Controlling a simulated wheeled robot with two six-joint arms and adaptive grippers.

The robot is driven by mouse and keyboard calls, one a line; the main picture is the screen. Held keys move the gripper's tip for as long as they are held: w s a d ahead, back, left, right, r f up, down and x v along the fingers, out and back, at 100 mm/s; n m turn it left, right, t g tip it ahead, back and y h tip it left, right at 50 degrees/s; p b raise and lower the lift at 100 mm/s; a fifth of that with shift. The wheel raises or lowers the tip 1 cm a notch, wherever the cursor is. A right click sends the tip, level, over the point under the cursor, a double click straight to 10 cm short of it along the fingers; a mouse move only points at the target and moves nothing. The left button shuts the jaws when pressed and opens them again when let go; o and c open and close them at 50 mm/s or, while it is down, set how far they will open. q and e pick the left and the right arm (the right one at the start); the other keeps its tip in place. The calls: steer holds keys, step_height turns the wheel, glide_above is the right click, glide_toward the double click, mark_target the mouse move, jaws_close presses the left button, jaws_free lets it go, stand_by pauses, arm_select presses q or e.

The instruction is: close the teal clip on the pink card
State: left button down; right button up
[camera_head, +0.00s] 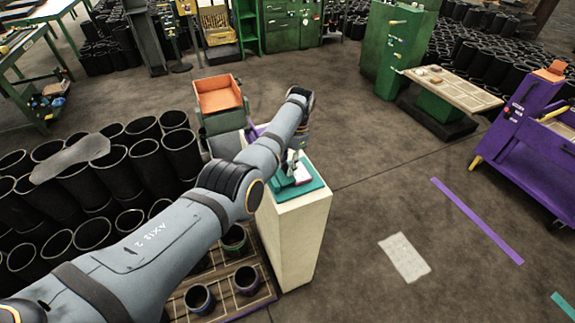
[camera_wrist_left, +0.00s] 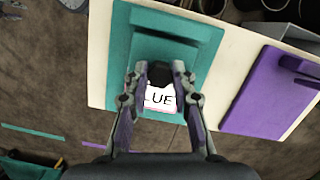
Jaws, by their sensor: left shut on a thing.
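The teal clip (camera_wrist_left: 147,28) lies on top of a cream pedestal (camera_head: 292,235); in the head view its teal base (camera_head: 287,194) shows below my left gripper (camera_head: 292,163). In the left wrist view my left gripper (camera_wrist_left: 164,74) is shut on a dark grip (camera_wrist_left: 178,73) at the teal clip's front edge, above the card. The fingers hide part of the card. My right gripper is not in view.
A purple clip (camera_wrist_left: 262,92) lies beside the teal one on the pedestal. Black rubber sleeves (camera_head: 145,160) crowd the floor at left. An orange-topped bin (camera_head: 218,95) stands behind. A purple cart (camera_head: 525,120) is at right; the floor between is mostly clear.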

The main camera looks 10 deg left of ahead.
arm_select(q)
steer(key=c, duration=1.1)
jaws_free()
steer(key=shift+f, duration=0.1)
step_height(320, 180, up, 7)
steer(key=w+d, duration=0.1)
steer(key=shift+r, duration=0.2)
